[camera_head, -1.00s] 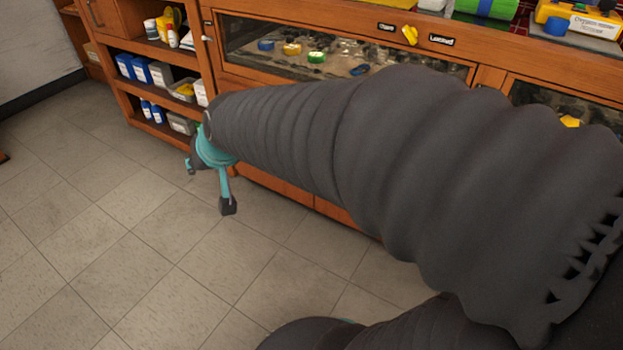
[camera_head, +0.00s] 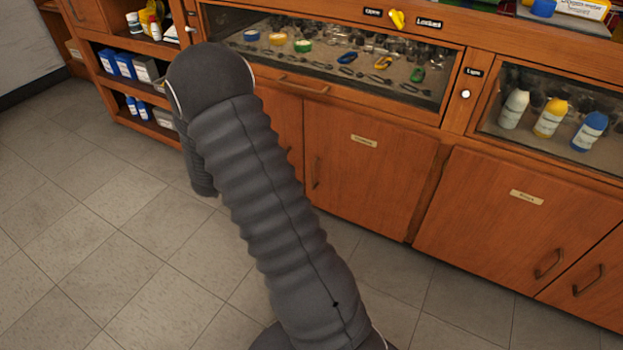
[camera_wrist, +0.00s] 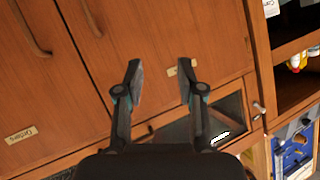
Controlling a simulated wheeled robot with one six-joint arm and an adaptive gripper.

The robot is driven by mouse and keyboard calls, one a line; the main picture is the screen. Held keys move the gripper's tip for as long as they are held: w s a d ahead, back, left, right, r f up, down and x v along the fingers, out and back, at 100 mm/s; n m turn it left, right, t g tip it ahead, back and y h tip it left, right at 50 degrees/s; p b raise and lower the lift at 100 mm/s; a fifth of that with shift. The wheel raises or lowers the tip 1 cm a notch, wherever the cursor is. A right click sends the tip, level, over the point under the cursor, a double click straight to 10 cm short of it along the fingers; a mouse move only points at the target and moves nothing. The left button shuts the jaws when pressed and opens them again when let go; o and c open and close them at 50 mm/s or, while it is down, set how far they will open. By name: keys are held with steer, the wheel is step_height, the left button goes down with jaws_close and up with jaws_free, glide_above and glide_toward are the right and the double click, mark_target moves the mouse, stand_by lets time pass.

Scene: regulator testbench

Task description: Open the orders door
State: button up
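In the wrist view, which looks upside down, two closed doors meet at a seam with handles (camera_wrist: 30,28) and (camera_wrist: 92,18) on either side. My arm hides the gripper in the head view.
A glass display case (camera_head: 345,62) with small tools sits above the doors. Another case (camera_head: 550,115) with bottles is on the right, above a closed door (camera_head: 500,225). Open shelves (camera_head: 130,85) with boxes stand at left. The tiled floor (camera_head: 90,220) is clear.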

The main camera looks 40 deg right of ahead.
mark_target(312, 189)
steer(key=s+d+f+m+g+h, duration=0.2)
steer(key=s+d+f+g+h, duration=0.15)
steer(key=s+f, duration=0.35)
steer(key=s+d+f+m+g+h, duration=0.1)
steer(key=s+d+f+g+h, duration=0.3)
steer(key=f, duration=0.6)
steer(key=shift+t+h, duration=0.45)
steer(key=shift+t, duration=0.3)
steer(key=d, duration=0.4)
steer(key=w+d, duration=0.1)
steer(key=d, duration=0.9)
steer(key=shift+w+r, duration=0.15)
steer(key=shift+w, duration=0.2)
jaws_close()
